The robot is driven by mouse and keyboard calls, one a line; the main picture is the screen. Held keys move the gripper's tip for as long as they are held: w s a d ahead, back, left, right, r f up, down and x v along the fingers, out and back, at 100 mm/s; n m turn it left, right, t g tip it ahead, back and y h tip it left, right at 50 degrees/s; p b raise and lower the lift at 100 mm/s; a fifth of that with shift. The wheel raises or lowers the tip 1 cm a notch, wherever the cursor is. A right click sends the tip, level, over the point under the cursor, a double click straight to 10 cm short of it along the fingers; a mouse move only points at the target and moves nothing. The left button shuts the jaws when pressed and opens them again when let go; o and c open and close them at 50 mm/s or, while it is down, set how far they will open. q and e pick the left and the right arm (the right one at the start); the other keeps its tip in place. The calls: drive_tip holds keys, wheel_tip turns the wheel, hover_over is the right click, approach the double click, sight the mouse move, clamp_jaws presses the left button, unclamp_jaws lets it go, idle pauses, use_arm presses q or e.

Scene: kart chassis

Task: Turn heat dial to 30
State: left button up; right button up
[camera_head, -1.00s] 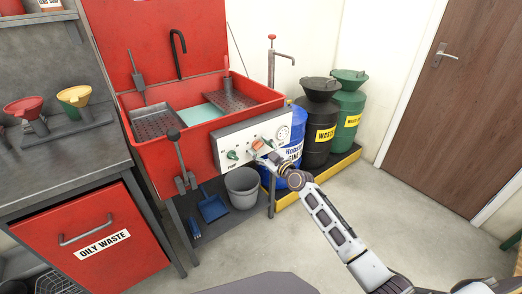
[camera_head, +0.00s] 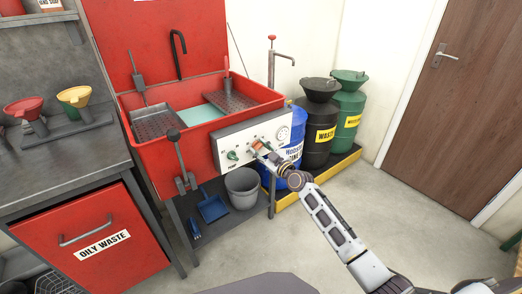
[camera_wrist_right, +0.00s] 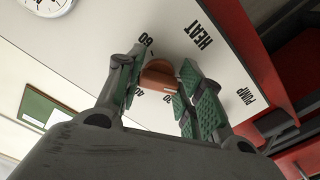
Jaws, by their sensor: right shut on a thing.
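The heat dial is an orange-brown knob (camera_wrist_right: 157,77) on the white control panel (camera_head: 226,144), at the front of the red sink cabinet. In the right wrist view it lies between my right gripper's green-padded fingers (camera_wrist_right: 160,82), which are shut on it. A pale mark shows on the knob's lower right part. The printed 60 and 40 and the word HEAT are readable around it; another number below is partly hidden by a finger. In the head view my right gripper (camera_head: 268,154) is at the panel and hides part of the dial. My left gripper is out of view.
A lever (camera_head: 181,158) stands at the sink's front left. A blue drum (camera_head: 297,119) is close behind the gripper. The floor at right is clear.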

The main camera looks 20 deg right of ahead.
drive_tip(key=shift+m, duration=0.5)
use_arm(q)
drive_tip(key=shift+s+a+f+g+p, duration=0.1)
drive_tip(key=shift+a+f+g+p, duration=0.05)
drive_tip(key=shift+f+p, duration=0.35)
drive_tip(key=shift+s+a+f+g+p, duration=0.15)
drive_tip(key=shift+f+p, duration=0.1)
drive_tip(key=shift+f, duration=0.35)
use_arm(e)
drive_tip(key=shift+s+a+m, duration=0.1)
drive_tip(key=shift+a+m, duration=0.05)
drive_tip(key=shift+m, duration=2.4)
drive_tip(key=shift+a+m, duration=0.1)
drive_tip(key=shift+m, duration=2.45)
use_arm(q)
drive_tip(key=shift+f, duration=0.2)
use_arm(e)
drive_tip(key=o, duration=1)
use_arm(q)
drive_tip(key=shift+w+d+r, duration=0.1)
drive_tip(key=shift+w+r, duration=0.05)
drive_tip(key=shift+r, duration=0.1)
